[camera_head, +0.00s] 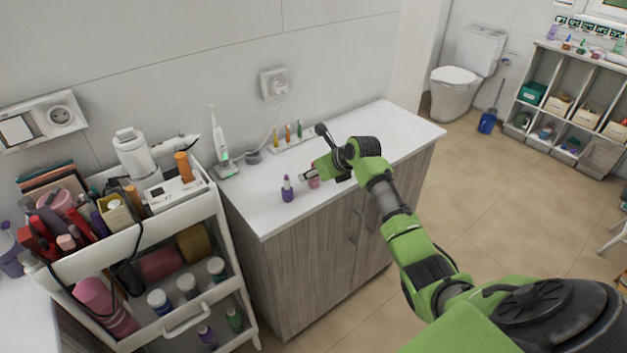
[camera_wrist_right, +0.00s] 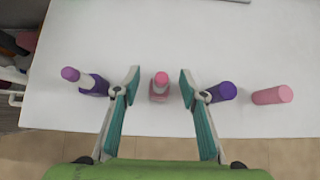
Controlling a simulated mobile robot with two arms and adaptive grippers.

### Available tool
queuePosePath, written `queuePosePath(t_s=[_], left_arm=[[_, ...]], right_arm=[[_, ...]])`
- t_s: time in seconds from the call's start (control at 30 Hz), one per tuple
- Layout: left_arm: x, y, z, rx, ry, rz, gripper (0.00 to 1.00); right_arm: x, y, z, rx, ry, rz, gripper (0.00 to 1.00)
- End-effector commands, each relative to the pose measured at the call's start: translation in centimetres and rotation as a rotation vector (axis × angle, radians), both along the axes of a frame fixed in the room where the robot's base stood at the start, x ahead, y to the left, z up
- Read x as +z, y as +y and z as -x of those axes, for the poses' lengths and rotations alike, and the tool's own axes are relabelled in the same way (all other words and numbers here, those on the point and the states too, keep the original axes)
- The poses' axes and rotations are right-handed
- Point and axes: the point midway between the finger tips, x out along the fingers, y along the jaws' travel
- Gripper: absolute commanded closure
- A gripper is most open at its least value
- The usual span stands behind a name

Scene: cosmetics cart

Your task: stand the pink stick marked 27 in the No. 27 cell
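A pink stick (camera_wrist_right: 159,91) stands between the open fingers of my right gripper (camera_wrist_right: 160,78) in the wrist view, with a gap to each finger. A second pink stick (camera_wrist_right: 273,95) is further right. No number is readable on either. In the head view, my right gripper (camera_head: 309,172) is low over the white counter, and one pink stick (camera_head: 314,183) shows under it. A rack (camera_head: 292,142) with yellow, orange and green sticks stands by the wall; its cell numbers are not readable. My left gripper is out of view.
A purple stick (camera_head: 287,190) stands left of the gripper; it shows in the wrist view too (camera_wrist_right: 93,84). Another purple stick (camera_wrist_right: 222,92) is by the right finger. A toothbrush (camera_head: 221,145) and a loaded cart (camera_head: 140,235) are left. The counter's right end is clear.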

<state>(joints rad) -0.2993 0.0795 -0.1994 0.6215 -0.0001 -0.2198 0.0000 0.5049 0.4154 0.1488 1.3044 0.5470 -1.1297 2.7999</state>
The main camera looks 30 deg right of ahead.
Motion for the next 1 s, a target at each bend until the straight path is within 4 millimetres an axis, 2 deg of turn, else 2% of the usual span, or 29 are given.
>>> queuePosePath(t_s=[0.1, 0.23, 0.27, 0.67, 0.83, 0.93, 1.0], left_arm=[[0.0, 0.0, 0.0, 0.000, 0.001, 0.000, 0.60], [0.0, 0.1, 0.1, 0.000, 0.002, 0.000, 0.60], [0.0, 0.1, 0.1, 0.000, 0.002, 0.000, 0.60], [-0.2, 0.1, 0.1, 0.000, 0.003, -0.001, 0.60], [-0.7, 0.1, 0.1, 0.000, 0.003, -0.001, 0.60], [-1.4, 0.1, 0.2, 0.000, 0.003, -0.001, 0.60], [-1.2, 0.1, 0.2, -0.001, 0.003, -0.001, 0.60]], right_arm=[[0.0, 0.0, 0.0, 0.000, 0.000, 0.000, 0.61], [0.0, 0.0, 0.0, 0.001, 0.001, 0.001, 0.95], [0.0, 0.0, 0.0, 0.001, 0.001, 0.001, 1.00], [0.2, 0.0, 0.0, 0.001, 0.000, 0.001, 1.00], [1.6, 0.0, 0.0, 0.000, -0.004, 0.001, 1.00], [3.3, 0.0, -0.1, 0.001, -0.007, 0.000, 1.00], [4.2, 0.4, 0.9, 0.003, -0.003, 0.001, 1.00]])
